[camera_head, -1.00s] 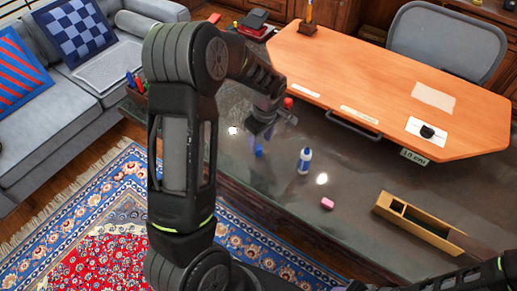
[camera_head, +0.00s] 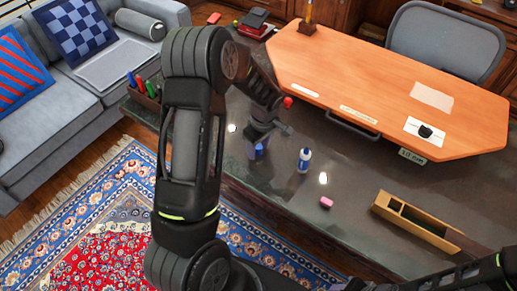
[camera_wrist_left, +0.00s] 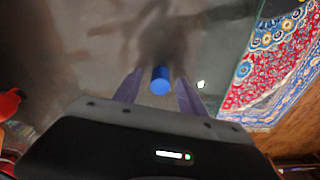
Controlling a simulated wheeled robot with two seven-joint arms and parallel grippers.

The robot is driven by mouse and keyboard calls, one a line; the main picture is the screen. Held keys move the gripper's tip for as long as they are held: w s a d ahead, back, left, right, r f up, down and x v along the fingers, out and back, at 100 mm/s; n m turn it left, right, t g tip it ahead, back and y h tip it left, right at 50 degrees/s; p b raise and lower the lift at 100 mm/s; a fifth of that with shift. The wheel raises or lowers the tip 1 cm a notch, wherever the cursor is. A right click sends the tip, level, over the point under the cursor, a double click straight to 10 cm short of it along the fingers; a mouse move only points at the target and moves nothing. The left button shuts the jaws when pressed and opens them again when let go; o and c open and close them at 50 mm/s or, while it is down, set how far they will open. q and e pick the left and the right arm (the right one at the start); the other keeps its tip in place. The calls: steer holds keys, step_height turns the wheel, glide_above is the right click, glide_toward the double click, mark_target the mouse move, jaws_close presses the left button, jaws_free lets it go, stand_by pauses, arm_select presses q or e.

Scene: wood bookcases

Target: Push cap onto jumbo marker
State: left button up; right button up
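The blue cap (camera_head: 259,150) stands on the dark glass desk top, partly hidden by my left gripper (camera_head: 256,151). The left wrist view shows the cap (camera_wrist_left: 160,80) between the two purple fingers, with a small gap on each side. My left gripper is open around it, pointing down. The jumbo marker (camera_head: 304,160), blue with a white upper part, stands upright on the desk to the right of the gripper, apart from it. My right arm enters at the bottom right; its gripper end is at the bottom edge and too dark and cut off to read.
A pink eraser (camera_head: 326,202) and a wooden tray (camera_head: 412,221) lie on the desk to the right. The raised orange desk panel (camera_head: 390,90) is behind. A pen box (camera_head: 146,92) is at the left edge. A red object (camera_wrist_left: 9,104) shows in the left wrist view.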

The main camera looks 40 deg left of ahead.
mark_target(259, 146)
arm_select(q)
jaws_close()
steer(key=shift+r, duration=0.1)
stand_by(0.5)
step_height(259, 146, up, 8)
steer(key=shift+r+b, duration=0.25)
steer(key=shift+b, duration=0.7)
steer(key=shift+r, duration=0.7)
